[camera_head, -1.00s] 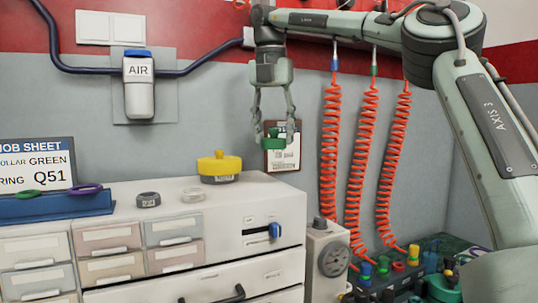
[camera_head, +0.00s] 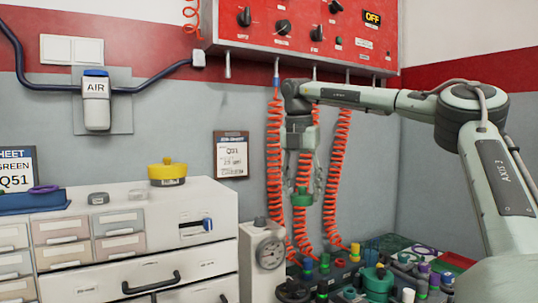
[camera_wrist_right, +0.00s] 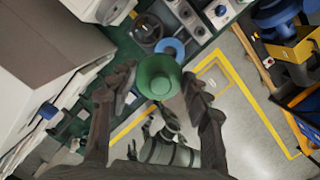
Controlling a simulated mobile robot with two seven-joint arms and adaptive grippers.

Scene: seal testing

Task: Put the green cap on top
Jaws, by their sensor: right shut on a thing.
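My right gripper (camera_head: 303,185) is shut on a green cap (camera_head: 302,198) and holds it in the air in front of the orange coiled hoses. In the right wrist view the green cap (camera_wrist_right: 158,76) sits between the two fingertips, its round top facing the camera. Its underside is hidden there. Below it and to the right in the head view, a bench of fixtures (camera_head: 340,267) carries coloured parts, including a green one (camera_head: 377,283). The cap is apart from all of them.
A pale drawer cabinet (camera_head: 215,230) with a yellow-lidded pot (camera_head: 167,174) and grey rings (camera_head: 98,198) stands left. A gauge box (camera_head: 262,262) stands beside the bench. Orange coiled hoses (camera_head: 274,150) hang behind the gripper, below a red control panel (camera_head: 300,30).

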